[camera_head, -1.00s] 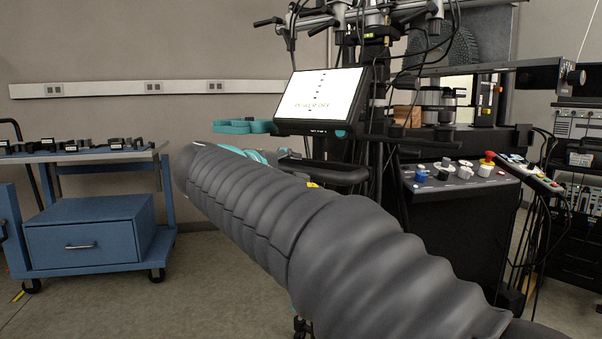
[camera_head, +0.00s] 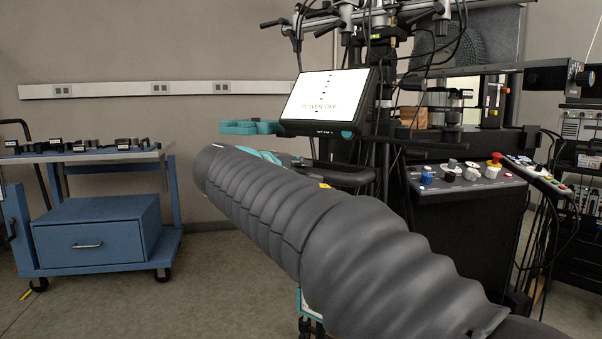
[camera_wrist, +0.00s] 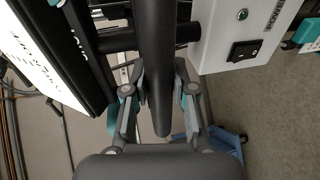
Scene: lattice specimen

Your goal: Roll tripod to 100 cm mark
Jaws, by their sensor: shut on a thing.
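The tripod is a tall black stand (camera_head: 384,120) with several clamps and cables at its top, right of centre in the head view. It carries a tilted white-faced screen (camera_head: 325,98) and a dark curved handle (camera_head: 340,176). My grey ribbed arm reaches across the head view and hides much of the lower stand and my gripper. In the wrist view my gripper (camera_wrist: 157,92) is shut on a dark round-ended handle bar (camera_wrist: 156,45), with one finger on each side. The tripod's feet are mostly hidden, and I see no 100 cm mark.
A blue cart (camera_head: 95,240) with a drawer and dark parts on top stands at left. A black console (camera_head: 465,225) with knobs and a red button stands close right of the tripod. Bare floor (camera_head: 215,275) lies between cart and tripod.

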